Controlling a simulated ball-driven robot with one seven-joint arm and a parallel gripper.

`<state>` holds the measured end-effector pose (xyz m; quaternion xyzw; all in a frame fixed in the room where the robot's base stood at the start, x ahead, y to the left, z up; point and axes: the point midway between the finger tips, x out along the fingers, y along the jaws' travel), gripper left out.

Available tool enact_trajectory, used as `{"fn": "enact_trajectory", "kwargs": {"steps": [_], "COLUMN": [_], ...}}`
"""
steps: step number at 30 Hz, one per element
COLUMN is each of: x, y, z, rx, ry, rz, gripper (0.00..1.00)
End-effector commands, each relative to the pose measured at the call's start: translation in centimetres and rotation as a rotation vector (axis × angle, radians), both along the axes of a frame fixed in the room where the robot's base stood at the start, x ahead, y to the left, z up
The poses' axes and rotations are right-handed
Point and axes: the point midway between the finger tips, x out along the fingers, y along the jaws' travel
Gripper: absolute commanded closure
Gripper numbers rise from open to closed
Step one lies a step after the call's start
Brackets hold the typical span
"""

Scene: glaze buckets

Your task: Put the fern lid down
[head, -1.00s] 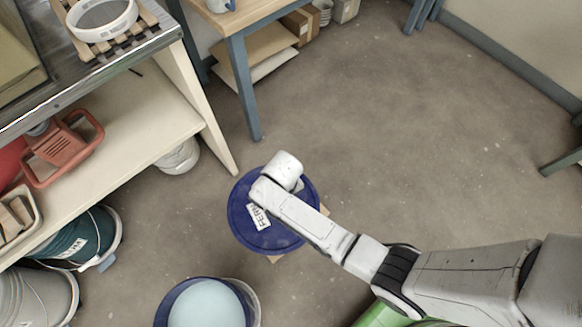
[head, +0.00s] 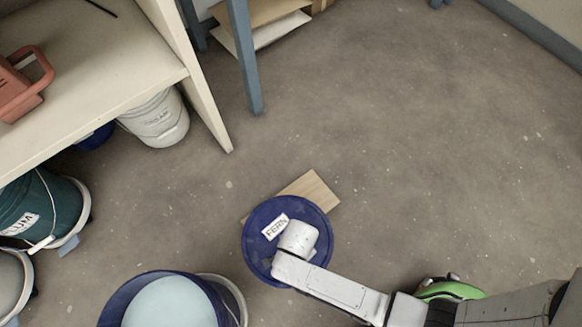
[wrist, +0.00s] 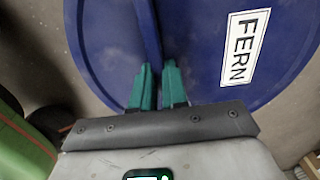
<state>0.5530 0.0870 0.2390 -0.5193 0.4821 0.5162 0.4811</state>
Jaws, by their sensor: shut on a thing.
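The fern lid (head: 262,258) is a round blue disc with a white FERN label, left of centre in the lower half of the head view. It fills much of the wrist view (wrist: 205,40). My gripper (wrist: 157,72) has teal fingers shut on a raised blue ridge across the lid. In the head view my wrist hides the fingers. The lid overlaps a light wooden board (head: 312,188) on the floor; its height above it is hard to tell. An open blue bucket (head: 118,304) of pale glaze stands at lower left.
A shelf unit (head: 190,70) is at upper left, with a white bucket (head: 158,120) under it and a teal bucket (head: 30,205) further left. A blue table leg (head: 243,60) stands behind. A green object (head: 452,291) is at lower right. Floor to the right is clear.

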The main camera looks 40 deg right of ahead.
Motion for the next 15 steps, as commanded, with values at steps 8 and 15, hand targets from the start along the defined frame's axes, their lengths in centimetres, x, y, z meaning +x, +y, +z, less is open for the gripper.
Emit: {"fn": "enact_trajectory", "kwargs": {"steps": [8,15], "x": [0.5,4.4], "y": [-0.4,-3.9], "z": [-2.2,-4.8], "rx": [0.003,0.003], "ry": [-0.004,-0.003], "rz": [-0.077,-0.077], "gripper": [1.0,1.0]}}
